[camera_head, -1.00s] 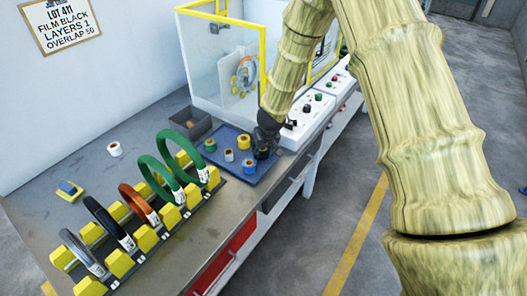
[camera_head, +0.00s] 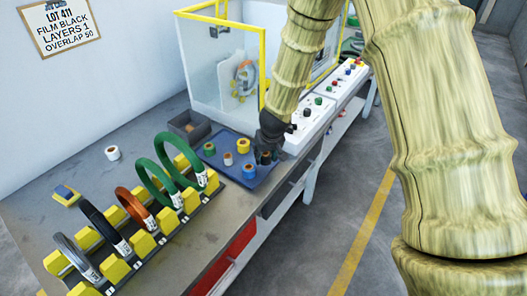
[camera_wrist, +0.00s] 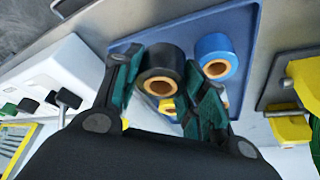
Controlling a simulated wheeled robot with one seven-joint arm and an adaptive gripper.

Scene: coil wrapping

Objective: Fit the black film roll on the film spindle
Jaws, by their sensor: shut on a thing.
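The black film roll (camera_wrist: 160,62) has an orange-brown core and sits between my gripper's two fingers (camera_wrist: 163,78) in the wrist view. The fingers press its sides, and it is over the blue tray (camera_wrist: 268,12); I cannot tell whether it still touches the tray. In the head view my gripper (camera_head: 268,150) is at the tray's right end and hides most of the roll. The wrapping machine (camera_head: 222,72) stands behind with clear panels and a yellow frame. A round part (camera_head: 245,78) shows inside it. I cannot make out the film spindle clearly.
A blue roll (camera_wrist: 217,55) stands close beside the held one. Green, white and yellow rolls share the tray. A rack (camera_head: 143,243) with several coils is at the front left. A grey bin (camera_head: 190,126) and control boxes (camera_head: 310,122) flank the tray.

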